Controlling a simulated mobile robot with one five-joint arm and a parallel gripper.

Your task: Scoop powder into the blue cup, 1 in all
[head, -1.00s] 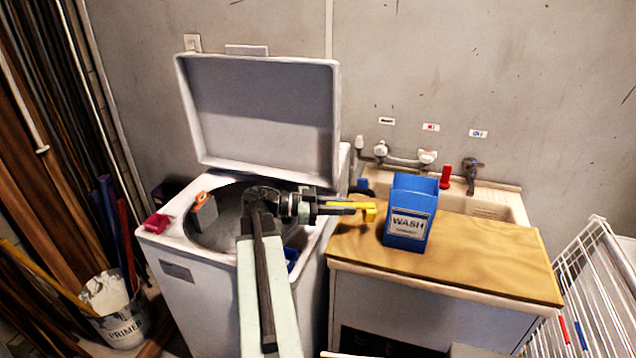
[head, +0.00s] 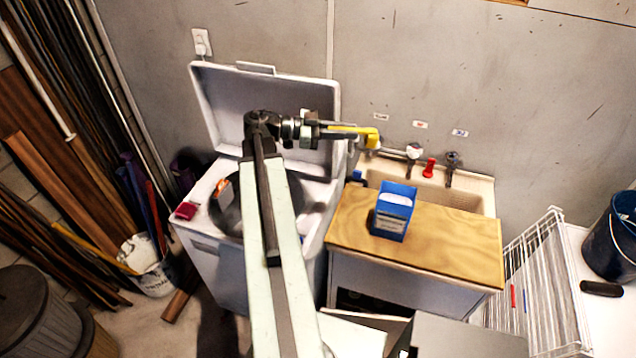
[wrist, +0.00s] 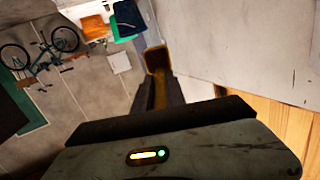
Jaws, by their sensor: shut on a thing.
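My gripper (head: 334,130) is shut on a yellow scoop (head: 371,136), raised high in front of the open washer lid, up and left of the blue box. The scoop also shows beyond the jaws in the wrist view (wrist: 157,62); whether it holds powder cannot be told. The blue powder box (head: 391,222), labelled WASH a second ago, stands upright with its top open on the wooden board.
The wooden board (head: 455,250) has free room around the box. The sink (head: 430,192) with taps lies behind it. The washer (head: 205,245) stands left with its lid up. A white drying rack (head: 540,275) and a dark blue bucket (head: 612,245) are at right.

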